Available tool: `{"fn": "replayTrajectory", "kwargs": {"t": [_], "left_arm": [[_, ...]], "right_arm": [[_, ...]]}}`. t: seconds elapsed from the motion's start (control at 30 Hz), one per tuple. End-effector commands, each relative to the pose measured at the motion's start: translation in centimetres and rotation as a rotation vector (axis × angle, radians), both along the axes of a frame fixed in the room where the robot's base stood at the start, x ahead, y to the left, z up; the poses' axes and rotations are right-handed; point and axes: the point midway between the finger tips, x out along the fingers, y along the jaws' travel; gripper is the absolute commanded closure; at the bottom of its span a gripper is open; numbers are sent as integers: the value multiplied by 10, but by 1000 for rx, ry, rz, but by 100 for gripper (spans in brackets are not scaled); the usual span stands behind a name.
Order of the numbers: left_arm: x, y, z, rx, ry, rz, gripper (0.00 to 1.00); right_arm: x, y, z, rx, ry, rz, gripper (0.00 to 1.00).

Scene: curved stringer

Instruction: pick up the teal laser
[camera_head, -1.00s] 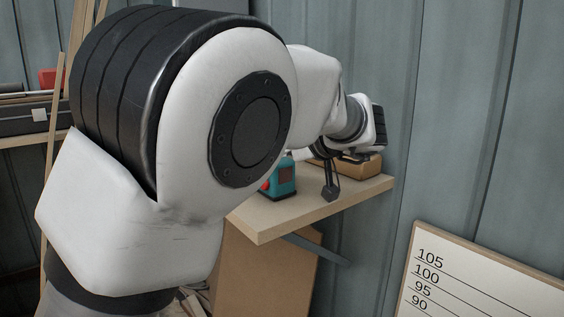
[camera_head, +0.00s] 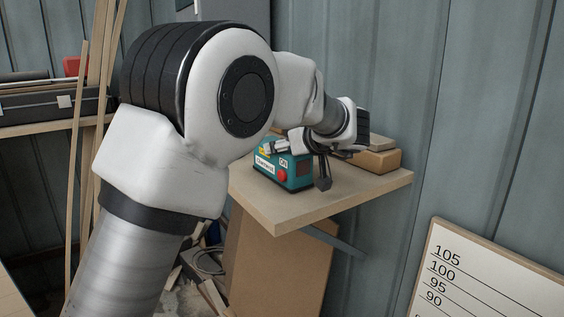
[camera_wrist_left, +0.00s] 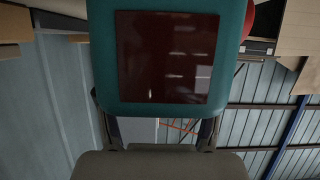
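The teal laser (camera_head: 283,170) stands on the wooden shelf (camera_head: 330,205). It shows a red knob, a dark window and white labels. My left arm reaches over the shelf, and my left gripper (camera_head: 316,168) is beside the laser at its right end. One dark finger hangs down in front of that end; the other is not clear. In the left wrist view the laser (camera_wrist_left: 108,60) fills the top middle, very close, its dark red window facing the camera. The fingers of the gripper (camera_wrist_left: 158,125) are spread apart there, with nothing visibly clamped. My right gripper is not in view.
A wooden block (camera_head: 377,160) lies behind the gripper near the wall. A white board with numbers (camera_head: 480,270) leans at lower right. A black case (camera_head: 60,113) rests on another shelf at left. The front right of the shelf is bare.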

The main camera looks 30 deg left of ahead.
Motion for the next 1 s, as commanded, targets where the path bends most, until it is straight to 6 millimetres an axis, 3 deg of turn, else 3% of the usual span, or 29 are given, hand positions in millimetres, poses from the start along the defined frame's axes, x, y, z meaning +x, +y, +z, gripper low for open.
{"fn": "replayTrajectory", "kwargs": {"t": [0.03, 0.1, 0.47, 0.77, 1.0], "left_arm": [[0, 0, -1, -1, 1, 1, 72], [0, 0, -1, -2, 1, 1, 95], [0, 0, 2, -1, -1, 2, 94], [0, 0, 35, -1, -4, 1, 94], [-47, 2, 37, 0, -2, 0, 94]], "right_arm": [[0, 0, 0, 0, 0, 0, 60], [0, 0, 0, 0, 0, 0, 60], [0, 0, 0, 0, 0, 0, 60], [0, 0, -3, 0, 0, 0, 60], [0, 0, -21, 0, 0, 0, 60]]}}
